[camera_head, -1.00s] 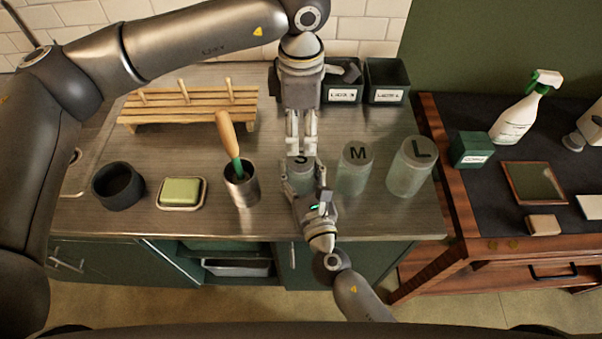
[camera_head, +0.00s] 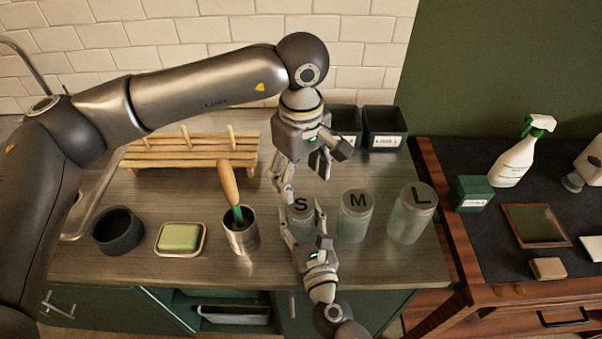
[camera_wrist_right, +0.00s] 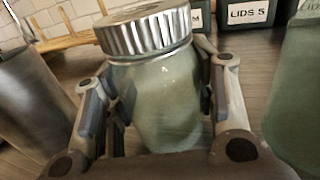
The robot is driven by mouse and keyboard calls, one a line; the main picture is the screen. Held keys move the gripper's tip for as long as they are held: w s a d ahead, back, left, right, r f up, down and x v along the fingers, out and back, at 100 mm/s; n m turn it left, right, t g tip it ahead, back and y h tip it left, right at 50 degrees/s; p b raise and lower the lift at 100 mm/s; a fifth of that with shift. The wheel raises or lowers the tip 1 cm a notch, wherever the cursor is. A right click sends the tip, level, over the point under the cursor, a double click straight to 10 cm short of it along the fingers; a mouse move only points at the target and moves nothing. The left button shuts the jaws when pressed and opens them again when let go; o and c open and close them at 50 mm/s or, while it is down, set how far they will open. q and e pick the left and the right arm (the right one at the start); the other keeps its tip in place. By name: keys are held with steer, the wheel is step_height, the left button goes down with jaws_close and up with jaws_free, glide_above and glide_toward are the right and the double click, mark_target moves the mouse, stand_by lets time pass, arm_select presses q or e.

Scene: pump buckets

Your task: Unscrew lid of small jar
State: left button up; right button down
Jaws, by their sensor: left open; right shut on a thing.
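The small jar (camera_head: 301,227) stands on the counter with its grey lid (camera_head: 301,204), marked S, on top. In the right wrist view the jar (camera_wrist_right: 168,100) is pale and translucent, and its ribbed metal lid (camera_wrist_right: 147,32) sits on its mouth, a little tilted in the picture. My right gripper (camera_head: 303,222) is shut on the jar's body from the front, with a finger on each side in the wrist view (camera_wrist_right: 160,100). My left gripper (camera_head: 304,180) is open and empty above and behind the lid, its fingers spread wide and turned.
Jars M (camera_head: 355,216) and L (camera_head: 412,218) stand close on the right. A metal cup (camera_head: 241,238) with a wooden-handled brush (camera_head: 229,185) is on the left. Two dark lid bins (camera_head: 385,125) and a wooden rack (camera_head: 190,152) are behind.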

mark_target(301, 204)
arm_select(q)
steer(key=m, duration=1.6)
steer(key=shift+m, duration=0.3)
steer(key=shift+f, duration=4.05)
